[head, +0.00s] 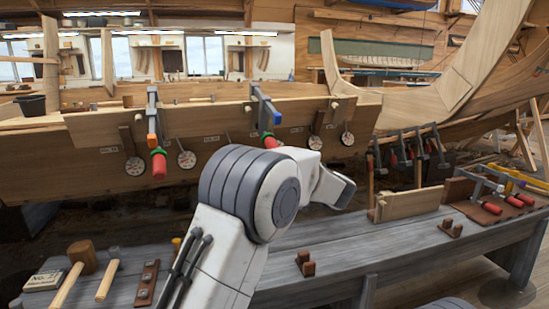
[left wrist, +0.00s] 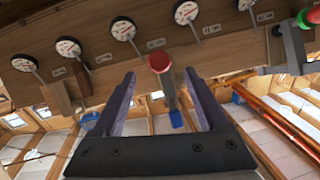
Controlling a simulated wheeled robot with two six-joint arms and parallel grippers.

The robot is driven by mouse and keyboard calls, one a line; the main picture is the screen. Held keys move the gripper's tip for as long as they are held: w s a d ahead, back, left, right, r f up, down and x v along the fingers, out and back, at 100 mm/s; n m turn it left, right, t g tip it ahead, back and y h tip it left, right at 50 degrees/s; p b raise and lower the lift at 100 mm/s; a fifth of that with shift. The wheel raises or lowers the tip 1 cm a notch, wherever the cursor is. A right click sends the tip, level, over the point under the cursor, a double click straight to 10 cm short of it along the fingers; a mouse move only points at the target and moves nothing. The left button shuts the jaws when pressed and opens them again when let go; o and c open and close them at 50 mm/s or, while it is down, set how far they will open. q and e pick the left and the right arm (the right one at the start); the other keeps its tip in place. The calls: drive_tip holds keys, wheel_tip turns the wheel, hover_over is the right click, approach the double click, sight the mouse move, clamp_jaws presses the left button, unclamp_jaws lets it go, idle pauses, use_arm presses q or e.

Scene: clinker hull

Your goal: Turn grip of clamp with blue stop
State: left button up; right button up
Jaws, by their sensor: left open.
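The clamp with the blue stop (head: 277,118) hangs on the hull plank in the middle of the head view. Its red grip (head: 270,141) points down, just above my left arm. In the left wrist view the red grip (left wrist: 159,62) shows end-on, with the blue stop (left wrist: 177,118) beyond it. My left gripper (left wrist: 160,75) is open, and the red grip appears between its fingertips; whether they touch it I cannot tell. In the head view my left fingers are hidden. My right gripper is not in view.
Another clamp (head: 152,115) with a green collar and red grip hangs to the left. Round dial gauges (head: 186,159) line the hull plank (head: 90,165). Below, a grey bench (head: 350,250) holds mallets (head: 82,257), wooden blocks and several more clamps at the right.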

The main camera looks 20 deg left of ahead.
sight(273, 147)
use_arm(q)
drive_tip(key=b+x, duration=0.1)
drive_tip(key=x, duration=0.7)
drive_tip(key=shift+w+f, duration=0.1)
clamp_jaws()
drive_tip(key=shift+h, duration=0.3)
